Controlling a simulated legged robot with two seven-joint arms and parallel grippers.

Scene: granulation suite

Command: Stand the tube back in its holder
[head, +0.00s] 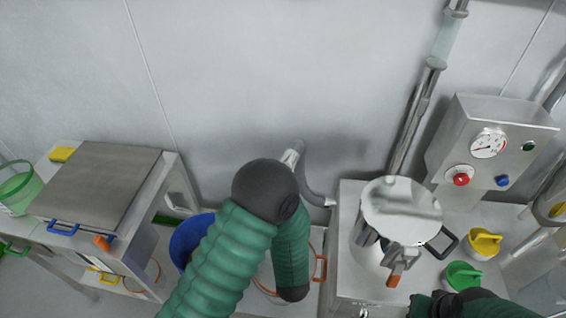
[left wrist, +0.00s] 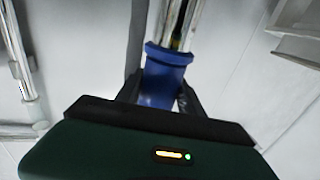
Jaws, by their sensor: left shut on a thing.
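In the left wrist view a shiny metal tube (left wrist: 178,22) with a blue collar (left wrist: 165,72) runs up and out of the top of the picture. My left gripper (left wrist: 163,88) is shut on the blue collar, with a black finger on each side. The lower end of the tube is hidden behind my gripper body. In the head view my left arm hides its gripper. A short metal tube end with a grey curved pipe (head: 311,186) shows beside my elbow; I cannot tell whether it is the held tube. I cannot pick out a holder.
A steel bench with a lidded box (head: 95,185) stands at left. A blue bucket (head: 186,243) is partly behind my arm. At right are a round-lidded vessel (head: 401,205), a control box (head: 490,140), and yellow (head: 484,242) and green (head: 462,275) scoop-like pieces. A wall runs behind.

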